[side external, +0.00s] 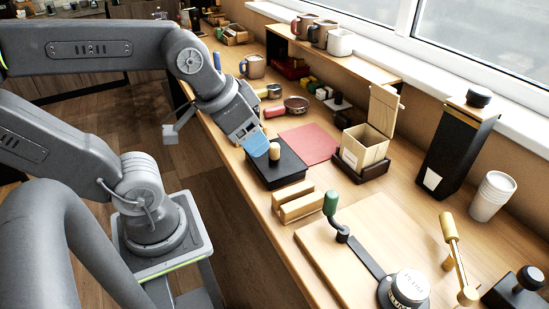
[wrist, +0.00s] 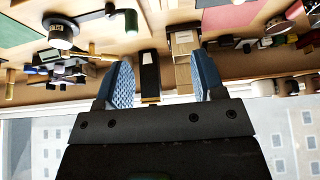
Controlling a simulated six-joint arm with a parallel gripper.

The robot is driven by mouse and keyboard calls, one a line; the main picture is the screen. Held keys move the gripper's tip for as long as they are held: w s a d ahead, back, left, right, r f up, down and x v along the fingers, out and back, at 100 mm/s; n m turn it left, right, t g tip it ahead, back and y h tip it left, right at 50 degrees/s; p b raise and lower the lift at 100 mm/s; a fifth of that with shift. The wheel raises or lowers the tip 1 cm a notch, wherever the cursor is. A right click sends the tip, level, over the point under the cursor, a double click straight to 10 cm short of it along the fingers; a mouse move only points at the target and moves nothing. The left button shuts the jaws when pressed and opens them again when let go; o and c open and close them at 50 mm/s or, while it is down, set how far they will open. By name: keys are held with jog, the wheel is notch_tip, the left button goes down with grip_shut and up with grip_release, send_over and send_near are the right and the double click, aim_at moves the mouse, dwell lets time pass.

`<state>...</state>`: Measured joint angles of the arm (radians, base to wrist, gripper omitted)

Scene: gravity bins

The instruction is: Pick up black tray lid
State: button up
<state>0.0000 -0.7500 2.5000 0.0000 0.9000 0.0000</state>
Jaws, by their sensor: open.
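The black tray lid (side external: 284,172) lies flat on the wooden counter in the side view, with an upright pale wooden knob (side external: 275,152) on it. My gripper (side external: 261,149) has blue fingers and is just left of the knob in the side view, above the lid. I cannot tell whether it touches the knob. In the wrist view, my gripper (wrist: 160,60) has its fingers spread wide with nothing held between them. I cannot make out the lid's knob in the wrist view.
A red mat (side external: 310,144) lies right behind the lid, with a wooden open box (side external: 363,147) further right. Wooden blocks (side external: 297,202) lie in front of it. A tall black dispenser (side external: 455,150) and stacked cups (side external: 492,195) stand at the right.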

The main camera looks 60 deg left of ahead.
jog(key=n+g+y, duration=0.2)
jog(key=n+y, duration=0.1)
jog(key=n, duration=0.6)
send_near(274, 146)
jog(key=x, duration=0.5)
jog(key=shift+w+a, duration=0.15)
jog(key=shift+a, duration=0.2)
jog(key=shift+d+x, duration=0.15)
jog(key=shift+x, duration=1.45)
jog(key=shift+d+x, duration=0.1)
jog(key=shift+x, duration=1.5)
grip_shut()
